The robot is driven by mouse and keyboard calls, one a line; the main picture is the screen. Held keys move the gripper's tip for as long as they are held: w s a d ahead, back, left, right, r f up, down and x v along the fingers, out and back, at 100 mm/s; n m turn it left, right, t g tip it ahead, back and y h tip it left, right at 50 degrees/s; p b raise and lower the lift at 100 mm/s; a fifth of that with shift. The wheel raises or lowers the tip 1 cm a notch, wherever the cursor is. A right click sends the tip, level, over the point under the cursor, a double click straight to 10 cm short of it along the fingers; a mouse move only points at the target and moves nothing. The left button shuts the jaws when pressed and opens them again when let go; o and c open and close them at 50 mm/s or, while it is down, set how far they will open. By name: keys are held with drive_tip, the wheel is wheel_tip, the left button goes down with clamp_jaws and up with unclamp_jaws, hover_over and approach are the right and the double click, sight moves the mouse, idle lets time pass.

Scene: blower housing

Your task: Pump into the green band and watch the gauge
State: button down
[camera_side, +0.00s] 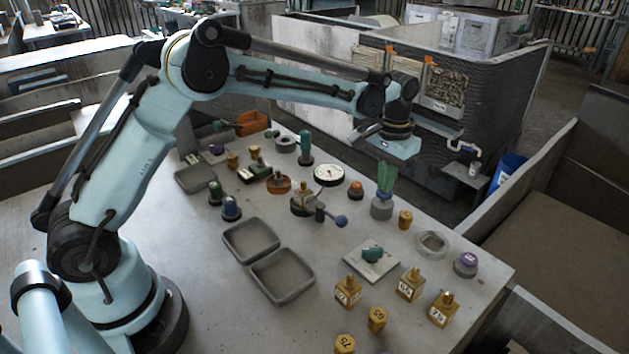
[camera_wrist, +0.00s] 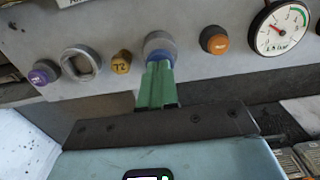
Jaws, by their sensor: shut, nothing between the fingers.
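The round white gauge (camera_side: 329,174) stands in the middle of the table; it also shows at the upper right in the wrist view (camera_wrist: 282,28). Its dial has a green band at the upper right, and a needle that seems to point up-left, away from the green. My gripper (camera_side: 385,190) has green fingers, shut and empty, pointing down at a grey cylinder (camera_side: 381,208). In the wrist view the fingertips (camera_wrist: 158,66) overlap the cylinder's blue part; I cannot tell whether they touch. A lever with a blue ball (camera_side: 340,221) sticks out from a dark-based device (camera_side: 303,204) left of the cylinder.
An orange-topped knob (camera_side: 355,190) and a yellow piece (camera_side: 405,219) flank the cylinder. Two grey trays (camera_side: 282,275) lie at front left.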

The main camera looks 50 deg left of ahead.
idle(0.4)
drive_tip(key=shift+f, duration=0.9)
drive_tip(key=shift+r, duration=0.9)
drive_tip(key=shift+f, duration=0.15)
idle(0.4)
drive_tip(key=shift+f, duration=0.75)
drive_tip(key=shift+r, duration=0.9)
idle(0.6)
